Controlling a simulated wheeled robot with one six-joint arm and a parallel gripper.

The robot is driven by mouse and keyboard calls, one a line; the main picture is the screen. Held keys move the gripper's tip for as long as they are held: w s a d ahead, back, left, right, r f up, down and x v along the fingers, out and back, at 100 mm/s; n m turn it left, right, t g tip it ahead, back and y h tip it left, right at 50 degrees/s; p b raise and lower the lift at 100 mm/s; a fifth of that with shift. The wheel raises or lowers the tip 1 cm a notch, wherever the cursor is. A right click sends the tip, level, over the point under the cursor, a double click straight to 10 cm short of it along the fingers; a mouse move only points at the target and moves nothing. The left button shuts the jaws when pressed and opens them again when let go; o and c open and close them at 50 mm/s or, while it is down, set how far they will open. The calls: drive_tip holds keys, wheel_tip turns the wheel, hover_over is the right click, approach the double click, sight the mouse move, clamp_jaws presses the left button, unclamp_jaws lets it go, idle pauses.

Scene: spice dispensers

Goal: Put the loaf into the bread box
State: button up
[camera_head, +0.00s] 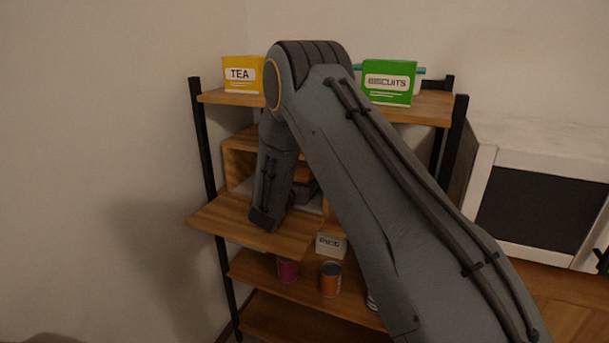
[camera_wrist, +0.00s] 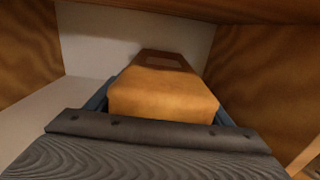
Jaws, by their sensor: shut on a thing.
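The wooden bread box (camera_head: 238,160) stands on the middle shelf in the head view, with its front flap (camera_head: 225,216) lowered flat toward me. My arm reaches over the flap into the opening. In the wrist view my gripper (camera_wrist: 163,100) is shut on the loaf (camera_wrist: 162,92), an orange-brown block with a darker top, with a blue finger along each side. The loaf is inside the box, between its wooden side walls (camera_wrist: 258,75) and before a pale back wall (camera_wrist: 100,45). Its underside is hidden. My arm hides much of the box in the head view.
A yellow tea box (camera_head: 241,73) and a green biscuits box (camera_head: 388,82) stand on the top shelf. Cans (camera_head: 330,279) and a small white box (camera_head: 330,245) stand on the lower shelf. A white cabinet with a dark front (camera_head: 535,207) stands at right.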

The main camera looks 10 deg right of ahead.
drive_tip(key=shift+f, duration=0.1)
drive_tip(key=o, duration=1.5)
drive_tip(key=shift+c, duration=0.2)
drive_tip(key=shift+s+a, duration=0.25)
drive_tip(key=b+v, duration=0.1)
drive_tip(key=v, duration=1)
drive_tip(key=shift+s, duration=0.15)
